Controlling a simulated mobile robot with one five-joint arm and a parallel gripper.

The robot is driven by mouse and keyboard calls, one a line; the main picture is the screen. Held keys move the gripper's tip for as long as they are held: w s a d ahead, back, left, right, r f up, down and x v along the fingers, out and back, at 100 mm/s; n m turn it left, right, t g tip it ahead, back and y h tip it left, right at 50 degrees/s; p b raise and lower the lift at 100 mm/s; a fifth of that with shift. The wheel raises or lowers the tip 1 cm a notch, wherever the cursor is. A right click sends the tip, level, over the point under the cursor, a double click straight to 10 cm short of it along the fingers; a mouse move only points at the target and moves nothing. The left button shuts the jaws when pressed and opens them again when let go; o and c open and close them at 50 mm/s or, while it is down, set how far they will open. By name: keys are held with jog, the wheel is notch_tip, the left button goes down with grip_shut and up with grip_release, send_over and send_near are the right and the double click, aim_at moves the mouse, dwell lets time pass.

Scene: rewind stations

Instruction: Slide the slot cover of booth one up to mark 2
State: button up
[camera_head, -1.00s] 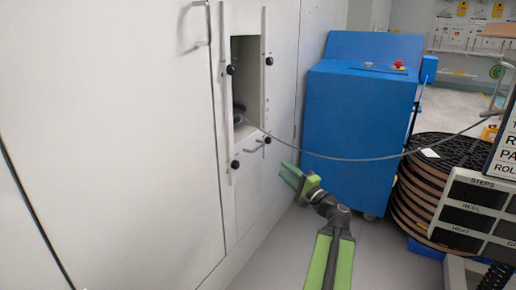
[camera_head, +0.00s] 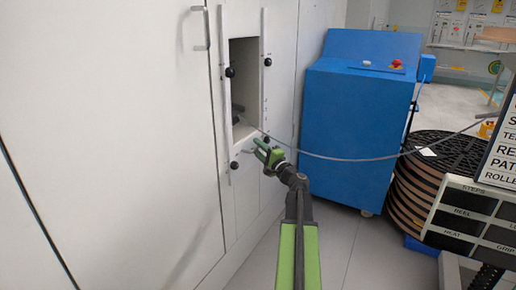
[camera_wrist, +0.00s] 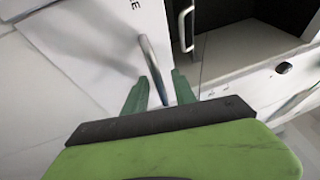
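The slot cover (camera_head: 246,202) is a white panel below the dark opening (camera_head: 244,75) in the white wall, between two upright rails with black knobs. My gripper (camera_head: 264,151) is in front of the cover's upper part, just below the opening, and hides the cover's handle there. In the wrist view, a grey bar handle (camera_wrist: 153,66) runs between the two green fingers of my gripper (camera_wrist: 159,86). The fingers are apart, with gaps beside the bar; I cannot tell whether either touches it. The marks are too small to read.
A blue cabinet (camera_head: 350,130) stands right of the wall. A sign and panel are at the right edge. Floor between is clear.

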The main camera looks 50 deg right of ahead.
grip_shut()
dwell(1.4)
